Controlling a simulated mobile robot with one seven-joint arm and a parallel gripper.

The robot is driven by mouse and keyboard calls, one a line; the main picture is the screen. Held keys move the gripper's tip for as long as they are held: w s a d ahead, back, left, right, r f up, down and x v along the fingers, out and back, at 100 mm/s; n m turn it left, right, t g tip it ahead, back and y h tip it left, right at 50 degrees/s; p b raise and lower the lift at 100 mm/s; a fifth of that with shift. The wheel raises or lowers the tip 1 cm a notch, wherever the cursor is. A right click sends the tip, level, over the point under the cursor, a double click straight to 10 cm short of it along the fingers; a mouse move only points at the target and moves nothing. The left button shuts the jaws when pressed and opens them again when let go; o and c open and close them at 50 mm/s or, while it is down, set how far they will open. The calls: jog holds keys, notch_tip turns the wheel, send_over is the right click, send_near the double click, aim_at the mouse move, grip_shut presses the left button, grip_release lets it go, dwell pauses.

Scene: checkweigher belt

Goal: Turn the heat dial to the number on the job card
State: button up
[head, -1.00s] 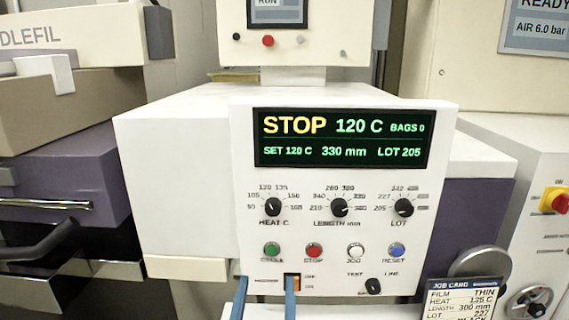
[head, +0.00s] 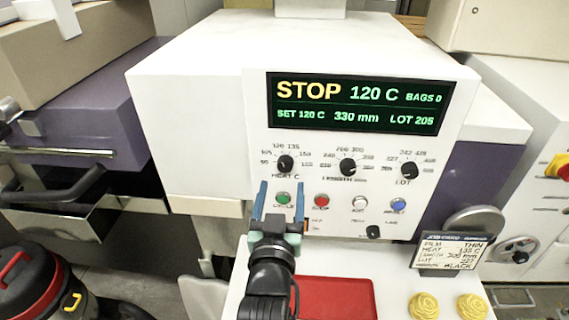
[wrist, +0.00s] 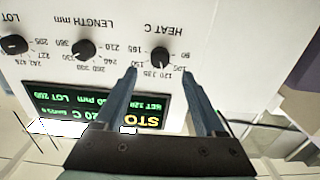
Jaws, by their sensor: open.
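The black heat dial (head: 285,163) is at the left of a row of dials on the white panel, with numbers around it. It also shows, upside down, in the wrist view (wrist: 160,57). The display (head: 358,103) reads STOP, 120 C, SET 120 C, 330 mm, LOT 205. The job card (head: 461,252) at lower right reads film THIN, heat 135 C. My gripper (head: 281,187) is open, its blue fingers pointing at the panel around the green button, just below the heat dial. In the wrist view the fingertips (wrist: 160,70) straddle the dial's line, with nothing between them.
The length dial (head: 348,167) and lot dial (head: 409,170) are to the right. Green (head: 283,198), red (head: 321,201), white and blue buttons sit below. A red tray (head: 335,298) and two yellow rosette-shaped pieces (head: 424,305) are on the white surface in front.

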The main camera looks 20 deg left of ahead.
aim_at(285, 167)
jog(key=shift+p+x, duration=0.8)
jog(key=shift+x, duration=2.6)
grip_shut()
